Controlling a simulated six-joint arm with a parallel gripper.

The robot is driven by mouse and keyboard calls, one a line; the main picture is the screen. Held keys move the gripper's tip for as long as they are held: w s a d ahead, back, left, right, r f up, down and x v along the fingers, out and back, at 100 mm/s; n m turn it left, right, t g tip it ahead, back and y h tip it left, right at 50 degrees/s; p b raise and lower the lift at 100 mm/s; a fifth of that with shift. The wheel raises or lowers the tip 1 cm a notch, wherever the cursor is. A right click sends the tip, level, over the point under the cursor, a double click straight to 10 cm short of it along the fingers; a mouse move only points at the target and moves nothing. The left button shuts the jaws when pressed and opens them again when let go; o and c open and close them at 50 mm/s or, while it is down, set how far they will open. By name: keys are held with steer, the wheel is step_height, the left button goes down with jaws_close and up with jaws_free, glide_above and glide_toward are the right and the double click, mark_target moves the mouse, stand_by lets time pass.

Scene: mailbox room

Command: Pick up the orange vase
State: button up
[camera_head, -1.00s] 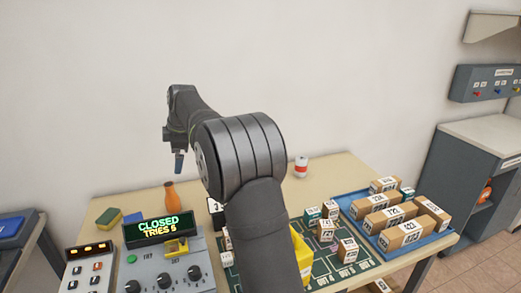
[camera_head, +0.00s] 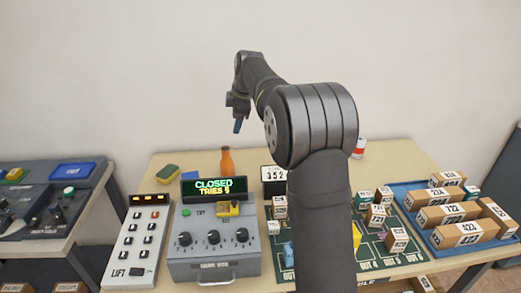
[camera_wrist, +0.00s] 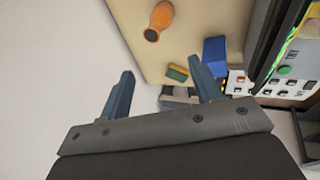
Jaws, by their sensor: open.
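The orange vase (camera_head: 226,161) stands upright near the back edge of the table, behind the display box. In the wrist view, the vase (camera_wrist: 158,20) shows at the top, beyond the fingertips and apart from them. My gripper (camera_head: 237,126) hangs above the vase in the head view, slightly to its right, with clear space between them. In the wrist view, my gripper (camera_wrist: 161,70) has its two blue fingers spread wide with nothing between them.
A display reading CLOSED (camera_head: 214,188) stands in front of the vase on a grey knob box (camera_head: 212,262). A yellow-green sponge (camera_head: 167,173) lies left of the vase. A number sign (camera_head: 274,176) stands to its right. A blue tray (camera_head: 412,222) holds cartons farther right.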

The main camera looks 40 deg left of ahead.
steer(key=s+a+f+m+y, duration=0.2)
steer(key=a+f+m+y, duration=0.25)
steer(key=a+f, duration=0.2)
steer(key=m+t, duration=0.3)
steer(key=m, duration=0.7)
glide_toward(227, 154)
steer(key=shift+n+y, duration=0.25)
steer(key=shift+y, duration=0.2)
steer(key=x, duration=0.5)
steer(key=shift+w+d+f, duration=0.15)
steer(key=shift+w+f, duration=0.05)
steer(key=shift+w, duration=0.05)
steer(key=shift+f+x, duration=0.25)
steer(key=shift+x, duration=3.35)
steer(key=shift+s+d, duration=0.1)
steer(key=shift+s, duration=0.05)
steer(key=shift+c, duration=0.5)
jaws_close()
steer(key=shift+r, duration=0.15)
